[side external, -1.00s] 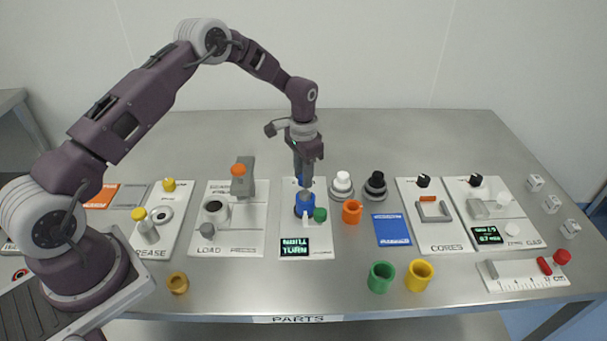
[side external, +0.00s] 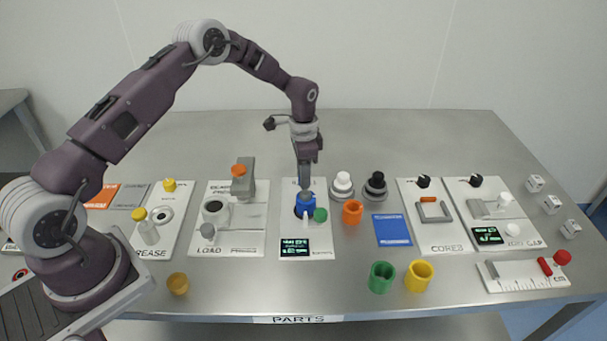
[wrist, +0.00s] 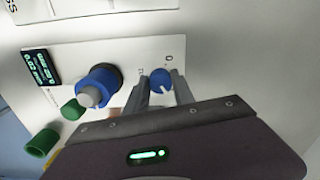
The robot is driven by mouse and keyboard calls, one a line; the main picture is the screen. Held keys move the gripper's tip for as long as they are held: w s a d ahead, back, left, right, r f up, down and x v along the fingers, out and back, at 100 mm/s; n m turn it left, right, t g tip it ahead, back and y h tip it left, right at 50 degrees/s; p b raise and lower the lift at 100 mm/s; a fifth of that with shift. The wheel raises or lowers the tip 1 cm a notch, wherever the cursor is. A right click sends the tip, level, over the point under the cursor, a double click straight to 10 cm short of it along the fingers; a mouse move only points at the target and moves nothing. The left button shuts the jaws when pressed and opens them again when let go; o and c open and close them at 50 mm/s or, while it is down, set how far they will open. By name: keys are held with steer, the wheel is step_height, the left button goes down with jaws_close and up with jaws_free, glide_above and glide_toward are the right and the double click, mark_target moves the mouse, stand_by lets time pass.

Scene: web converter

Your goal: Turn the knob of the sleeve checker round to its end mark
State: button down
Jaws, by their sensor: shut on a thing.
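The sleeve checker (side external: 318,247) is a white plate with a dark display (side external: 294,248). Its small blue knob (wrist: 160,77) has a white pointer line and sits near a printed 0 in the wrist view. My gripper (wrist: 162,86) is shut on this knob, one finger on each side. In the side view my gripper (side external: 304,188) points straight down over the back of the plate and hides the knob. A larger blue sleeve (wrist: 98,82) with a grey pin sits on the plate in front of the knob. The end mark cannot be made out.
A green button (side external: 320,215) is on the plate beside the sleeve. A press (side external: 243,178) stands to the left; white and black knobbed pieces (side external: 342,186) and an orange ring (side external: 352,212) stand close on the right. Green (side external: 381,277) and yellow (side external: 419,275) rings lie in front.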

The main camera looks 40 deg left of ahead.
steer(key=c, duration=1.1)
jaws_free()
steer(key=shift+o, duration=0.2)
step_height(320, 180, up, 8)
steer(key=shift+f, duration=0.25)
steer(key=s+d+r+n+t, duration=0.1)
steer(key=s+d+r, duration=0.1)
steer(key=s+r, duration=0.6)
steer(key=s+d+r+n+t, duration=0.1)
steer(key=s+d+r, duration=0.15)
steer(key=r, duration=0.95)
steer(key=s+d+r+n+t, duration=0.1)
steer(key=s+n, duration=0.1)
steer(key=s, duration=1)
steer(key=s+d+r+n+t, duration=0.1)
steer(key=s+r+n+t, duration=0.1)
steer(key=s, duration=1.1)
steer(key=shift+s+d+n+t, duration=0.25)
steer(key=shift+d+n+t, duration=0.1)
steer(key=shift+n, duration=0.15)
